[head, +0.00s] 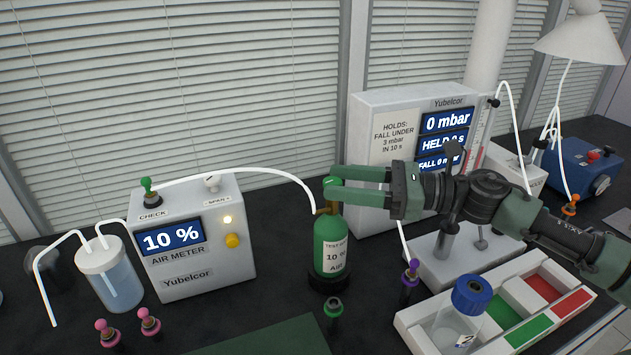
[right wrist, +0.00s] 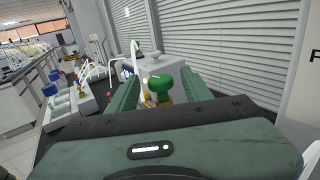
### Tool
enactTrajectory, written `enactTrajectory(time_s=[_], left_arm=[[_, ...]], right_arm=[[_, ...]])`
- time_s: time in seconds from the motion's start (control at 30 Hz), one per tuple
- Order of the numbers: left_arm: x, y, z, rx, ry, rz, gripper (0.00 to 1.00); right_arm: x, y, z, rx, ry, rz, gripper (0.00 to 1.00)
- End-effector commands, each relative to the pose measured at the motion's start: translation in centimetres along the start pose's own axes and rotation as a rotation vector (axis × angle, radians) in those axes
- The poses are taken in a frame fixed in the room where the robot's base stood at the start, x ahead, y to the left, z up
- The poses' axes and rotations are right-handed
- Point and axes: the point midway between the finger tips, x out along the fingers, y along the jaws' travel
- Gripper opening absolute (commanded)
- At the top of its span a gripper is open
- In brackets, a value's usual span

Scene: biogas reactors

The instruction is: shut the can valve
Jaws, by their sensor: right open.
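The can (head: 330,250) is a green gas cylinder with a "10 % AIR" label, upright on the dark bench in the head view. Its valve has a green knob (head: 330,183) on a brass neck, with a white tube running left. My right gripper (head: 335,184) reaches in level from the right at knob height. Its green fingers are open. In the right wrist view the green knob (right wrist: 160,88) shows between the two spread fingers, with a gap on each side. I cannot tell whether either finger touches it. My left gripper is not in view.
The air meter (head: 190,275) reading 10 % stands left of the can. A pressure box (head: 385,150) reading 0 mbar stands behind my right gripper. A purple-topped valve (head: 410,280), a green-topped piece (head: 333,310) and a tray (head: 415,335) with a blue-capped jar (head: 460,315) are nearby.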

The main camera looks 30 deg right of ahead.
Motion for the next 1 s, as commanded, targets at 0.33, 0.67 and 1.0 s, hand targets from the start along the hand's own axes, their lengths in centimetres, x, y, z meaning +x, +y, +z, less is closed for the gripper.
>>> enactTrajectory(time_s=[0.33, 0.67, 1.0], left_arm=[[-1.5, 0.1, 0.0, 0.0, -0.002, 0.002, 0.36], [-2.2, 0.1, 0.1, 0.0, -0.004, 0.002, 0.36], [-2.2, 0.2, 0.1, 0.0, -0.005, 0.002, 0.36]], right_arm=[[3.1, -0.1, 0.5, -0.001, -0.006, -0.001, 0.5], [4.9, 0.0, 0.1, 0.0, -0.002, 0.0, 0.5], [5.0, 0.0, 0.0, 0.001, -0.001, 0.0, 0.36]])
